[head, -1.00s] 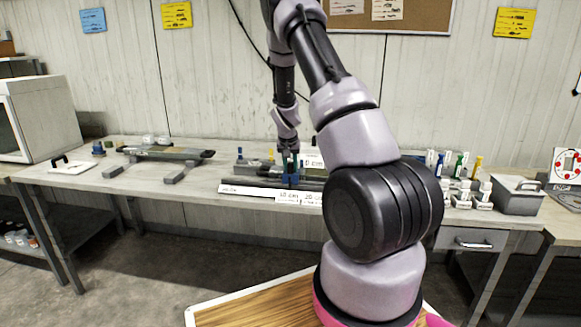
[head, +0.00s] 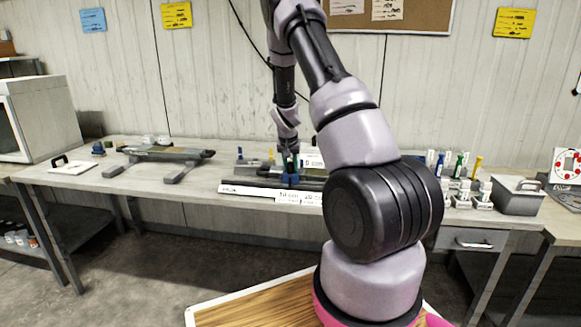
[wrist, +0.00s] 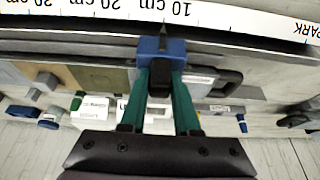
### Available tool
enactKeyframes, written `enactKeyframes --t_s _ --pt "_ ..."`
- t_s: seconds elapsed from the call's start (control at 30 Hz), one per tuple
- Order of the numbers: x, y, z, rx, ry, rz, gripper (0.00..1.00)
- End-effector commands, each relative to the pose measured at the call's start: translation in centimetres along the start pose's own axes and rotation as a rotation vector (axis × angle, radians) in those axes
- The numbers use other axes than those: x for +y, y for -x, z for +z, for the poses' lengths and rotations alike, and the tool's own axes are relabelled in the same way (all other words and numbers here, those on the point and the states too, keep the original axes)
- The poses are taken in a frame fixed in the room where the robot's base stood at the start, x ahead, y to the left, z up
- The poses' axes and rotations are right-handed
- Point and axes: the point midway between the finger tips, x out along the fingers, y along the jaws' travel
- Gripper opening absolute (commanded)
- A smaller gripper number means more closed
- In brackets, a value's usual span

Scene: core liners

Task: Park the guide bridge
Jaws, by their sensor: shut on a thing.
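The guide bridge appears to be the small blue block (wrist: 162,50), which also shows in the head view (head: 290,180). It sits across the dark rail at the front of the core tray (wrist: 110,48), close behind the white scale strip. My gripper (wrist: 162,76) is shut on it with green fingers, one on each side. The white scale strip (wrist: 235,16) carries 10 cm and 20 cm marks, and the word PARK at its right end in the wrist view. In the wrist view the block stands near the 10 cm mark, away from PARK. Its underside is hidden.
A second long core piece on grey supports (head: 165,153) lies left on the bench (head: 230,160). A white plate with a black handle (head: 72,166) lies far left.

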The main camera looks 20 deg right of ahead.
Motion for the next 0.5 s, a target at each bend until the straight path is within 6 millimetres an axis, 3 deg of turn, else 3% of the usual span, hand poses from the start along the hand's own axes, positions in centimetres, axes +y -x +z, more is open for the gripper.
enactKeyframes --t_s 0.27,0.5 --pt "-2.4 0.1 0.1 0.000 0.005 -0.003 0.00" --pt "-8.6 0.0 0.1 0.001 0.007 -0.003 0.00"
